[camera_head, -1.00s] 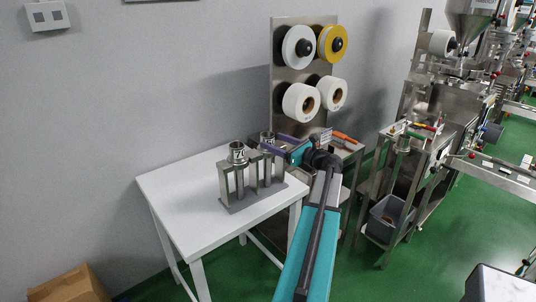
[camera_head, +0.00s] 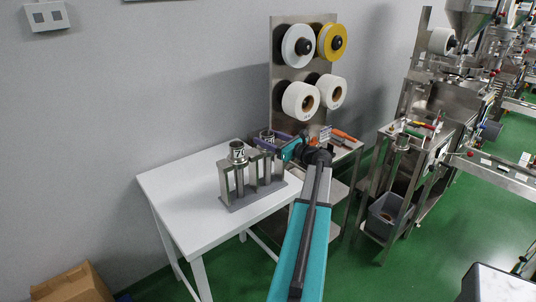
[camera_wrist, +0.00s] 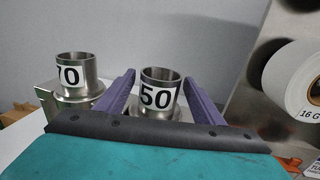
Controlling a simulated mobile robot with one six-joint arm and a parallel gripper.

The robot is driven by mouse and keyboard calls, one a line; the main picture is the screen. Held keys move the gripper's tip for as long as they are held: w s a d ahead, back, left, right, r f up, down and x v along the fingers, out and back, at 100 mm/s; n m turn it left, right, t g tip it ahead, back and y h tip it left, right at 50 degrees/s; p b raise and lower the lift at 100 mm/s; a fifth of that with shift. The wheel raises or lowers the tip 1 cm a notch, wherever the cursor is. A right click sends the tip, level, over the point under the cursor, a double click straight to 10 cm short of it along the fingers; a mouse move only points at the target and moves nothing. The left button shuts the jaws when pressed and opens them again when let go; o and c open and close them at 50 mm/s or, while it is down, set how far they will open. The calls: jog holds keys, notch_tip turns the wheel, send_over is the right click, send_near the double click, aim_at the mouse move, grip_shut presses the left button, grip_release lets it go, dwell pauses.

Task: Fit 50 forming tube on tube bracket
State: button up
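The 50 forming tube (camera_wrist: 158,98) is a short metal cylinder with a white "50" label. It stands upright in the grey rack (camera_head: 240,200) on the white table; in the head view its top (camera_head: 266,135) shows at the rack's right end. My gripper (camera_wrist: 159,78) has its two purple fingers open, one on each side of the 50 tube. The gaps look narrow; I cannot tell whether either finger touches it. The gripper also shows in the head view (camera_head: 266,145). I cannot clearly make out the tube bracket in these frames.
The 70 tube (camera_wrist: 77,72) stands left of the 50 tube in the same rack. A metal panel with film rolls (camera_head: 300,98) rises behind, to the right. The white table (camera_head: 185,185) is clear left of the rack. A steel packing machine (camera_head: 450,105) stands at right.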

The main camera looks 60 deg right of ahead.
grip_shut()
jog(key=shift+r, duration=0.25)
notch_tip(320, 180, up, 28)
jog(key=b, duration=0.5)
jog(key=shift+f, duration=0.2)
dwell(0.5)
jog(key=shift+p, duration=0.35)
dwell(0.5)
dwell(0.8)
